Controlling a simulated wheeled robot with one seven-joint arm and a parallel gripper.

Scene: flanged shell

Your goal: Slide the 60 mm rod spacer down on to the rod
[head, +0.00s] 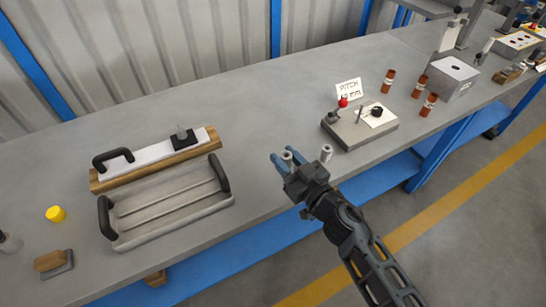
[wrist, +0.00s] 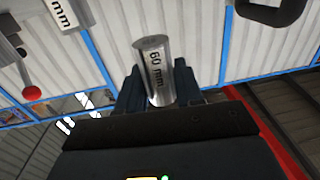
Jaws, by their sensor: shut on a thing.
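My gripper (head: 284,161) is shut on a grey metal cylinder, the spacer (head: 287,156), above the front part of the bench. In the wrist view the spacer (wrist: 156,70) stands out between the dark fingers (wrist: 160,90) and carries the print "60 mm". A second, similar grey cylinder (head: 326,153) stands just right of my gripper, near the bench's front edge. The thin upright rod (head: 359,114) is on a grey fixture block (head: 352,136), to the right of and farther back than my gripper. The held spacer is apart from the rod.
The fixture also bears a red-knobbed lever (head: 343,103) and a black knob (head: 377,111). A "PITCH 60 mm" sign (head: 348,89) stands behind it. Brown bottles (head: 389,80) and a grey box (head: 453,77) are farther right. A handled tray (head: 170,212) lies left.

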